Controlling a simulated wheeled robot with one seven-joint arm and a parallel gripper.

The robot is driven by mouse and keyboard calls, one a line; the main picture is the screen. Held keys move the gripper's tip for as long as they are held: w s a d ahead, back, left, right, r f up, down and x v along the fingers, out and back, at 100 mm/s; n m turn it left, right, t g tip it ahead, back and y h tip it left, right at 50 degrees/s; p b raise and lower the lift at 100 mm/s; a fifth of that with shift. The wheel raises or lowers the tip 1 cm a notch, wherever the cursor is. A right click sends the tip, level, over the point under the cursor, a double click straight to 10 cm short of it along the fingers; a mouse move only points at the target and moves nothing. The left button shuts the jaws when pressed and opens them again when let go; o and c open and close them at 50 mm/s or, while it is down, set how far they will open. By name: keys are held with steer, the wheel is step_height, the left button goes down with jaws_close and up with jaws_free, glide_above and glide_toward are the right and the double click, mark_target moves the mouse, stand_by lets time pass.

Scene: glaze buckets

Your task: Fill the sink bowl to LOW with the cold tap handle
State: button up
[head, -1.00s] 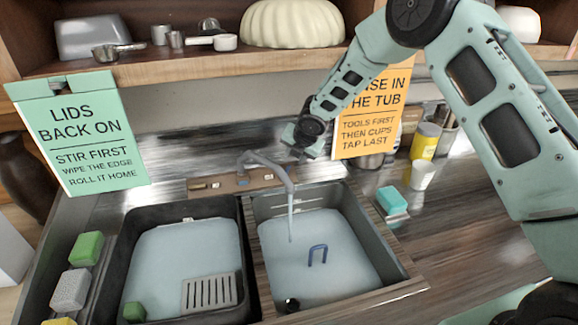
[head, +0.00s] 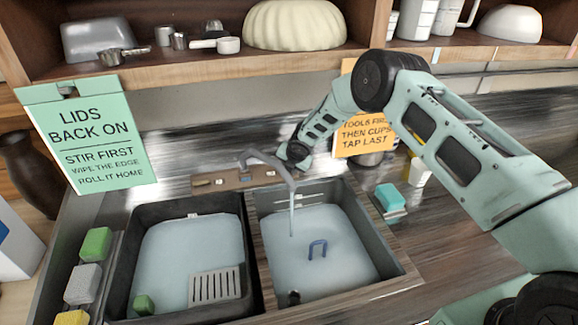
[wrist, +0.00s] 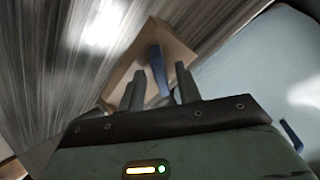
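The tap's grey spout (head: 268,160) arches over the right sink bowl (head: 385,262), and a thin stream (head: 291,215) falls into its pale water (head: 335,230). Pale lines show on the bowl's back wall; I cannot read a LOW label. In the wrist view a blue tap handle (wrist: 155,62) stands on a wooden block (wrist: 180,42). My gripper (wrist: 161,84) is open, its two fingers apart, with the handle between or just beyond their tips; contact is unclear. In the head view my gripper (head: 292,158) is behind the spout, its fingers hidden.
The left bowl (head: 122,255) also holds liquid, with a slotted grate (head: 215,288) in it. An orange sign (head: 362,137) hangs behind my arm.

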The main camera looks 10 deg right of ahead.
jaws_close()
steer(key=shift+f+b, duration=0.15)
steer(key=shift+b, duration=0.25)
steer(key=m+b, duration=0.1)
steer(key=b, duration=0.1)
steer(key=m+b, duration=0.2)
steer(key=shift+f+m+b, duration=0.25)
steer(key=shift+m+b, duration=0.05)
steer(key=shift+b, duration=0.1)
steer(key=m+b, duration=0.4)
steer(key=b, duration=0.1)
steer(key=shift+s+d+m+t+b, duration=0.1)
steer(key=shift+m+t+b, duration=0.2)
steer(key=shift+t, duration=0.1)
steer(key=shift+r+m+y+b, duration=0.2)
steer(key=shift+m+y+b, duration=0.1)
steer(key=shift+m+b, duration=0.5)
